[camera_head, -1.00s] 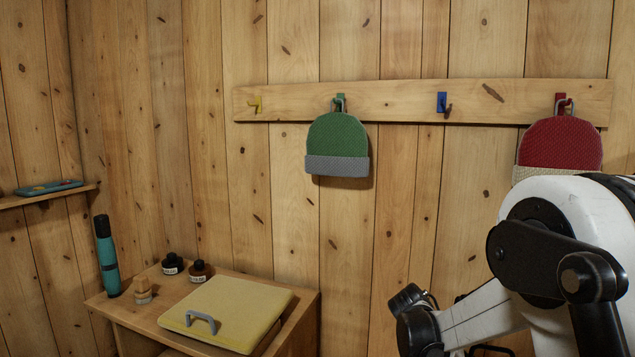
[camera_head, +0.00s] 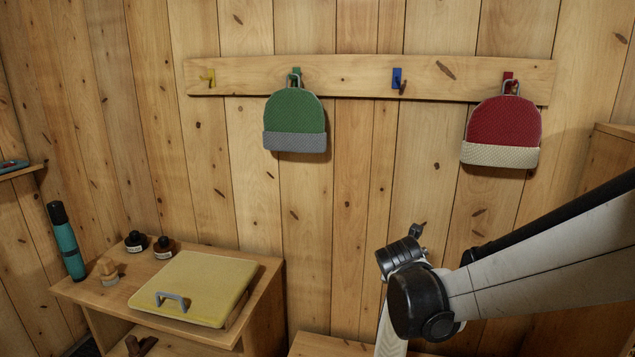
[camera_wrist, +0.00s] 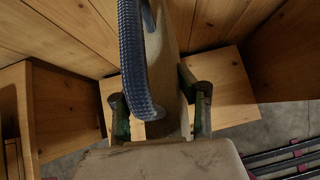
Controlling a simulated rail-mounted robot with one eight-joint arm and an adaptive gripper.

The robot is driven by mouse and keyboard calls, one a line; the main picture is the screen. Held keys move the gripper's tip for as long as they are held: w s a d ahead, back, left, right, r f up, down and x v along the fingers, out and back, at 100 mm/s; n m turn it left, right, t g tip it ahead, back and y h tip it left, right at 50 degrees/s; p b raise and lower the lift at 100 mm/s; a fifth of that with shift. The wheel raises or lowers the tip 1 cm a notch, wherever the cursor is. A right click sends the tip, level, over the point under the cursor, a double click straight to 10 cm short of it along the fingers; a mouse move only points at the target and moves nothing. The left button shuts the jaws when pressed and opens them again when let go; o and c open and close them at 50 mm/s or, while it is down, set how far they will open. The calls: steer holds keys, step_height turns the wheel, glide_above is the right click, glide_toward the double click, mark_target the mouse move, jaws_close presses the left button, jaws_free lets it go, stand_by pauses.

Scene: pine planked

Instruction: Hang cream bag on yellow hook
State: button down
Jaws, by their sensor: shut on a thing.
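The yellow hook (camera_head: 208,77) is at the left end of the wooden rail, with nothing on it. In the wrist view my gripper (camera_wrist: 162,112) has its fingers on either side of a cream, flat piece (camera_wrist: 176,75) with a thick blue-grey braided loop, which I take to be the cream bag. The gripper is shut on it. Much of the bag is hidden or cut off. In the head view neither my gripper nor the held bag shows; only my arm does, at lower right.
The rail (camera_head: 345,78) also holds a green hat (camera_head: 295,115), an empty blue hook (camera_head: 398,80) and a red hat (camera_head: 503,125). A cabinet (camera_head: 262,300) at lower left bears a yellow pad with a grey handle (camera_head: 205,285), two dark jars and a teal bottle (camera_head: 66,245).

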steer(key=shift+a+r+n+y, duration=0.3)
steer(key=shift+r+n, duration=0.1)
steer(key=shift+r, duration=0.2)
steer(key=d+f+m+g+h+b, duration=0.1)
steer(key=f+m, duration=0.1)
steer(key=f, duration=0.1)
steer(key=d+f+m+g+h+b, duration=0.1)
steer(key=d+f+m+h, duration=0.1)
steer(key=f+m, duration=0.1)
steer(key=d+f+m+g+h+b, duration=0.1)
steer(key=f+m+b, duration=0.1)
steer(key=f, duration=0.1)
steer(key=shift+s+d+f+h, duration=0.25)
steer(key=shift+f+h, duration=0.05)
steer(key=shift+f, duration=0.05)
steer(key=s+d+f+m+g+h+b, duration=0.1)
steer(key=s+d+f+m+g+b, duration=0.2)
steer(key=f+m+g, duration=0.3)
steer(key=m+g, duration=0.1)
steer(key=m, duration=0.3)
steer(key=shift+s+d+g+b, duration=0.25)
steer(key=shift+g+b, duration=0.15)
steer(key=shift+d+f+h, duration=0.1)
steer(key=shift+h, duration=0.2)
